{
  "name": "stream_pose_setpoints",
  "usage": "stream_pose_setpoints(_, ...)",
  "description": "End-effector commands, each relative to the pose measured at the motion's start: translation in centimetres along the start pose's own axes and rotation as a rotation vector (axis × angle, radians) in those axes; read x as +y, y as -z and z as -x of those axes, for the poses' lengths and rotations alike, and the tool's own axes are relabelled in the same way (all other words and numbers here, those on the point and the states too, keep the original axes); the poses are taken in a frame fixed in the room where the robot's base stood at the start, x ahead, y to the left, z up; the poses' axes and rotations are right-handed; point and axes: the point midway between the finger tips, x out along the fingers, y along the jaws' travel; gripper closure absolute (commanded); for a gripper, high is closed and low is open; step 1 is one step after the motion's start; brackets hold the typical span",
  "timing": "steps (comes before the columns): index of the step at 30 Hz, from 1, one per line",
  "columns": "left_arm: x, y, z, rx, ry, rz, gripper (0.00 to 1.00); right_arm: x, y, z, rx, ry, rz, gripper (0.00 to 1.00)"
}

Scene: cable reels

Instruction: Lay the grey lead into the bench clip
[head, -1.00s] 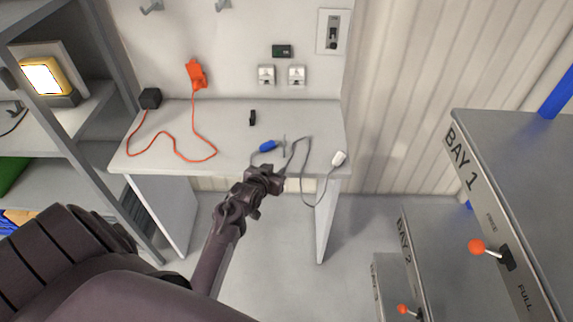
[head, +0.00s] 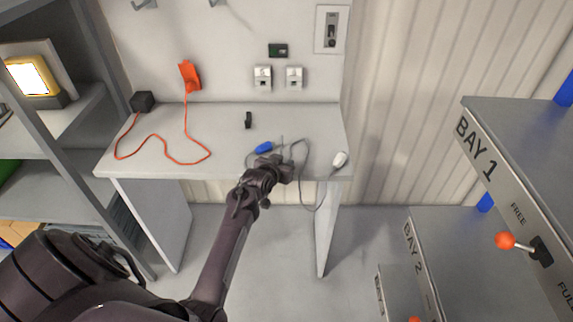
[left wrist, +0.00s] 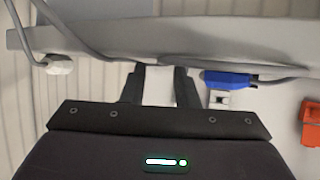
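The grey lead (head: 308,190) lies on the bench top (head: 200,128) near its front edge, with a loop hanging over the edge. It has a blue plug (head: 264,147) at one end and a white plug (head: 340,159) at the other. A small black piece (head: 248,120) stands farther back on the bench; it may be the bench clip. My left gripper (head: 284,162) is at the bench's front edge, between the two plugs. In the left wrist view its fingers (left wrist: 158,72) are apart, with the lead crossing near their tips; I cannot tell whether it lies between them. My right gripper is not shown.
An orange lead (head: 165,150) runs from a black block (head: 142,102) to an orange plug (head: 189,76) on the wall. Wall sockets (head: 263,78) sit above the bench. Shelving (head: 55,165) stands left and the BAY cabinets (head: 500,150) right. The bench's middle is mostly clear.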

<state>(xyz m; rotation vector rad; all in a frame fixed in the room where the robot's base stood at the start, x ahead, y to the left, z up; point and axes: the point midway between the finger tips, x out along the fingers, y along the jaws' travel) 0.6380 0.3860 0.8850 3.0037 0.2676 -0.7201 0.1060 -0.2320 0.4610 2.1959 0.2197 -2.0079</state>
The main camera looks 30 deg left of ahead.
Motion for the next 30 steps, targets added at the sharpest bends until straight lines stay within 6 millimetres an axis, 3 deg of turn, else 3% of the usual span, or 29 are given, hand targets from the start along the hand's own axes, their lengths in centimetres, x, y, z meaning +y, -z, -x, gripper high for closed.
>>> stream_pose_setpoints(12, 0.01, -0.13, -0.52, 0.0, 0.0, 0.0, 0.73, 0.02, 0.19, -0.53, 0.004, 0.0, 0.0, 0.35)
stream_pose_setpoints(24, 0.03, -0.04, -0.37, -0.001, 0.0, 0.0, 0.99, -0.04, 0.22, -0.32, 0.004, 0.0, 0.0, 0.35)
stream_pose_setpoints(30, 0.03, -0.05, -0.37, -0.001, 0.0, 0.0, 1.0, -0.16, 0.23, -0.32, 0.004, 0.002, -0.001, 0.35)
